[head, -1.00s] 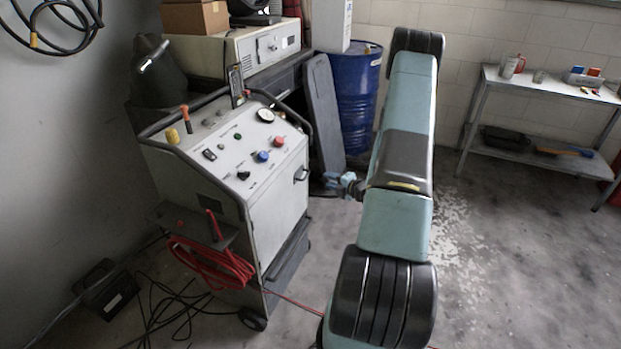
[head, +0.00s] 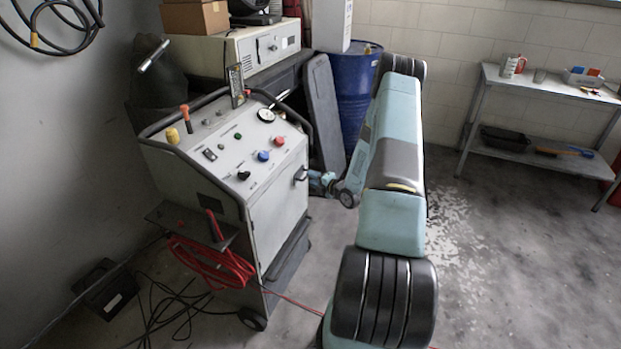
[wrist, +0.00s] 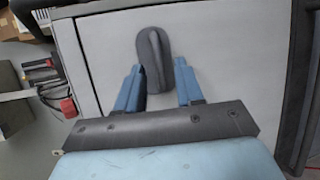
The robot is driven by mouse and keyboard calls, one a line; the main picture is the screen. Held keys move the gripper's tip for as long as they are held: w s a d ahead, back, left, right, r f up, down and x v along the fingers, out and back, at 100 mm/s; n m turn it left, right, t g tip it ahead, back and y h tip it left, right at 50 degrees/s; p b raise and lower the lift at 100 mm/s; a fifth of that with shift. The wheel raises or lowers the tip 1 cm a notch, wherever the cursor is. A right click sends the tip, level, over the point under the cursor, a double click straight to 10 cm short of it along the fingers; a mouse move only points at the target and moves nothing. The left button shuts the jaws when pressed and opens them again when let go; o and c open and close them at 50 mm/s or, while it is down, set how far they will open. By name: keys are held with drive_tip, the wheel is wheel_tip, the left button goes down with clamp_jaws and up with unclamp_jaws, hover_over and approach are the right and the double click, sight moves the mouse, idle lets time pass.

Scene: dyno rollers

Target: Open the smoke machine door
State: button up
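The smoke machine (head: 225,170) is a white wheeled cart with a knobbed sloping top, at left in the head view. Its door (head: 278,205) is the pale side panel facing my arm and looks shut. The dark door handle (head: 300,174) is near the panel's upper right. In the wrist view the handle (wrist: 152,42) stands upright on the pale door (wrist: 225,50). My gripper (wrist: 158,66) is open, its blue fingers on either side of the handle's lower part. I cannot tell whether they touch it. In the head view my gripper (head: 318,181) is small beside the handle, partly hidden.
A blue drum (head: 355,95) and a dark upright panel (head: 322,110) stand behind the machine. Red cable (head: 210,265) hangs at its front, with black cables on the floor. A metal shelf table (head: 545,85) is at far right.

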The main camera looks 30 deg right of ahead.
drive_tip(key=x, duration=0.3)
drive_tip(key=shift+c, duration=0.5)
clamp_jaws()
drive_tip(key=shift+s+f, duration=0.1)
idle(0.9)
